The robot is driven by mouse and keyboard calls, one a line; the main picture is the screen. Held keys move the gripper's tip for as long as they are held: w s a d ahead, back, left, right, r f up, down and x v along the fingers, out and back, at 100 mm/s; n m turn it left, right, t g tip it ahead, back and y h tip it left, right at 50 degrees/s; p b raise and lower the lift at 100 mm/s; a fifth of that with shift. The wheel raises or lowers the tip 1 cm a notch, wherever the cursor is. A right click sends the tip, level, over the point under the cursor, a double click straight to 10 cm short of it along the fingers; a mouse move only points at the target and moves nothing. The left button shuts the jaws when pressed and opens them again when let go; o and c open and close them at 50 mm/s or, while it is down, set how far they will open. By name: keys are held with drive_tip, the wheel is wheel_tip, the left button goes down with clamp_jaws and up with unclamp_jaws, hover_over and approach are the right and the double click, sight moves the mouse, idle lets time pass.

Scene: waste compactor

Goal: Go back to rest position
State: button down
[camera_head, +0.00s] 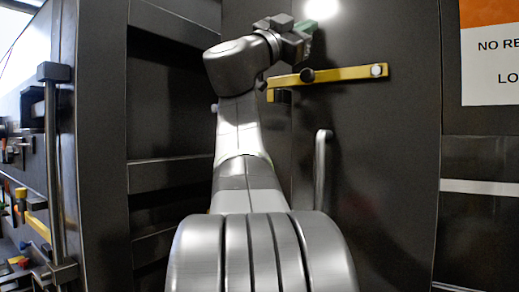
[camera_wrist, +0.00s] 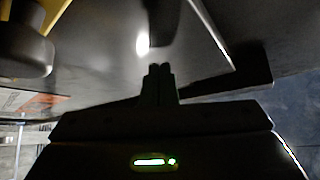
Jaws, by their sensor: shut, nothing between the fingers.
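My gripper (camera_wrist: 158,70) shows dark in the wrist view, its two fingers together with nothing between them. In the head view my arm is raised in front of the dark compactor door (camera_head: 385,150), and its wrist end is near the top of the picture. The fingertips are hard to make out there. A yellow latch bar (camera_head: 340,74) lies across the door just below and right of the wrist, with a dark round knob (camera_head: 307,75) on it. In the wrist view a dark knob (camera_wrist: 22,45) shows at upper left, apart from the fingers.
A vertical door handle (camera_head: 321,170) stands right of my arm. A dark frame post (camera_head: 100,150) and a vertical rod (camera_head: 54,170) stand at left. A sign (camera_head: 492,65) hangs at upper right. Coloured items (camera_head: 20,262) lie at lower left.

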drive_tip(key=shift+s+d+r+m+g+p, duration=0.35)
drive_tip(key=shift+r+m+g+p, duration=0.3)
drive_tip(key=shift+p, duration=0.4)
drive_tip(key=shift+s+d+r+m+g+p, duration=0.2)
drive_tip(key=shift+d+r+m+g+p, duration=0.25)
drive_tip(key=shift+m+p, duration=0.5)
drive_tip(key=shift+s+d+r+m+g+p, duration=0.25)
drive_tip(key=shift+d+r+m+g+p, duration=0.25)
drive_tip(key=shift+p, duration=0.7)
drive_tip(key=shift+s+d+r+m+p, duration=0.1)
drive_tip(key=shift+r+m+p, duration=0.1)
drive_tip(key=shift+m+p, duration=0.15)
drive_tip(key=shift+s+d+r, duration=0.1)
drive_tip(key=shift+s+d, duration=0.1)
drive_tip(key=shift+d, duration=0.1)
